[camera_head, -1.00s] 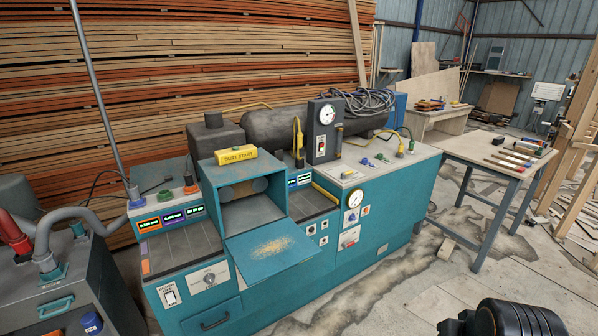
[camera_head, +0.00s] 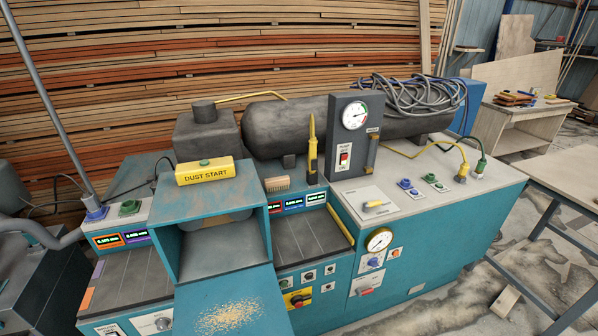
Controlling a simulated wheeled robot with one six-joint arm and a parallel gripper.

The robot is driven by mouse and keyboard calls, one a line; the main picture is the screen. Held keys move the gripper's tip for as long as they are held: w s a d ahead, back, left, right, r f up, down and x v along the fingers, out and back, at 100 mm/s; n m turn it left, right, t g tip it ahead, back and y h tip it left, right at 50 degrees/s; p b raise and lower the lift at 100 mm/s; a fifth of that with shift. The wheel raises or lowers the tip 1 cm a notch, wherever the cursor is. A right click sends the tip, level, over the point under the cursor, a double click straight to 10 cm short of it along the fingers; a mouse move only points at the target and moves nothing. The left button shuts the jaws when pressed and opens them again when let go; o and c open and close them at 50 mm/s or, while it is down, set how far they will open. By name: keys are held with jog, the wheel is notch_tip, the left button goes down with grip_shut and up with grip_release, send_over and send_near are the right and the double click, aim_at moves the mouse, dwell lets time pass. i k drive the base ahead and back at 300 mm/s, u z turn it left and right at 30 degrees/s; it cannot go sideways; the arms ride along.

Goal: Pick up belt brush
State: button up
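A small brush (camera_head: 277,184) with a tan wooden body and short bristles is on top of the teal machine, right of the yellow DUST START box (camera_head: 205,171). It sits behind the small coloured displays (camera_head: 293,204) and left of an upright yellow-and-black tool (camera_head: 312,150). It appears to rest on the machine top; nothing covers it. My gripper is not in view.
A teal hood (camera_head: 215,205) with an open front flap bearing sawdust stands left of the brush. A grey gauge box (camera_head: 354,135) stands to its right, and a dark tank (camera_head: 285,125) lies behind. A wooden table (camera_head: 570,175) is at right.

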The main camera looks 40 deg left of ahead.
aim_at(277, 183)
jog(key=u, duration=0.25)
jog(key=i, duration=1.05)
jog(key=u, duration=1.5)
jog(key=i, duration=0.9)
jog(key=u, duration=0.8)
